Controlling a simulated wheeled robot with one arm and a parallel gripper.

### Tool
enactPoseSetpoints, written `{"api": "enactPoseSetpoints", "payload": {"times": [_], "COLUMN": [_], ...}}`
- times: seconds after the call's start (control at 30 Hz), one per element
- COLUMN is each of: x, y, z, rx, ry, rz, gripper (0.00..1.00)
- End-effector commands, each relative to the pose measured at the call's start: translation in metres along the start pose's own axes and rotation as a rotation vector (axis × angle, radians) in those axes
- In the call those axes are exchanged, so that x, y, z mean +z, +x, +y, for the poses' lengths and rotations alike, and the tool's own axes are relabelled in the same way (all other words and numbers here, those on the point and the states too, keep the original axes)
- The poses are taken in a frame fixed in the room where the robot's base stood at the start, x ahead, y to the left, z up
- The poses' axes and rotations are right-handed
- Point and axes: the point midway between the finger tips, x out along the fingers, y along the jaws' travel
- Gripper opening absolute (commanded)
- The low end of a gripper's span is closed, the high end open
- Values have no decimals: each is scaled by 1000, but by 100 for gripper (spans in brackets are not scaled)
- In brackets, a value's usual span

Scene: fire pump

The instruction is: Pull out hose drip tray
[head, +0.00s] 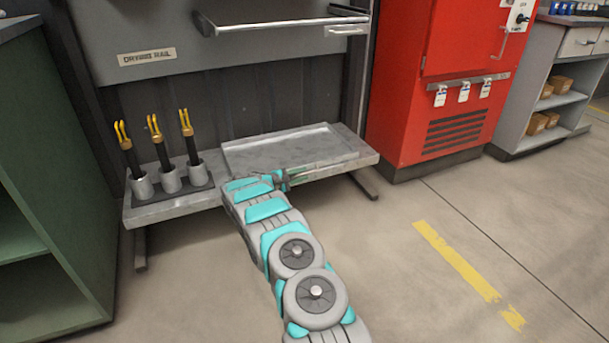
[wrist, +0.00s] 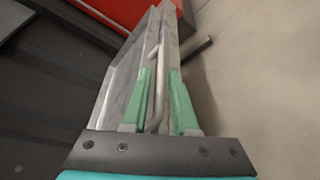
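The hose drip tray (head: 285,150) is a shallow grey metal tray lying on the right part of a low grey bench. In the wrist view the tray (wrist: 122,82) runs away along the left, with a thin bar handle (wrist: 152,95) on its front side. My gripper (head: 284,179) is at the tray's front edge. In the wrist view its two green fingers (wrist: 161,85) are apart, one on each side of the handle. A gap shows between the handle and the right finger. Whether the left finger touches the handle I cannot tell. My arm hides part of the bench front.
Several yellow-tipped nozzles (head: 157,145) stand in holders on the bench (head: 165,207) at left. A drying rail (head: 285,22) hangs above. A green cabinet (head: 50,160) stands left and a red cabinet (head: 430,90) right. The floor in front right is clear.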

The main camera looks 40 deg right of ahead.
Motion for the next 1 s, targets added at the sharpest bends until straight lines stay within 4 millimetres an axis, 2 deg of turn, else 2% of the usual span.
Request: {"api": "enactPoseSetpoints", "payload": {"times": [0.1,0.2,0.47,0.5,0.73,1.0], "x": [0,0,0,0,0,0], "y": [13,19,20,20,20,20], "z": [-2,-2,-1,-1,-1,-1], "rx": [-2,-1,0,-1,-1,-1], "ry": [-2,-2,-2,-2,-2,-2], "rz": [-1,-2,-1,-2,-1,-1], "gripper": [27,27,27,26,0,0]}}
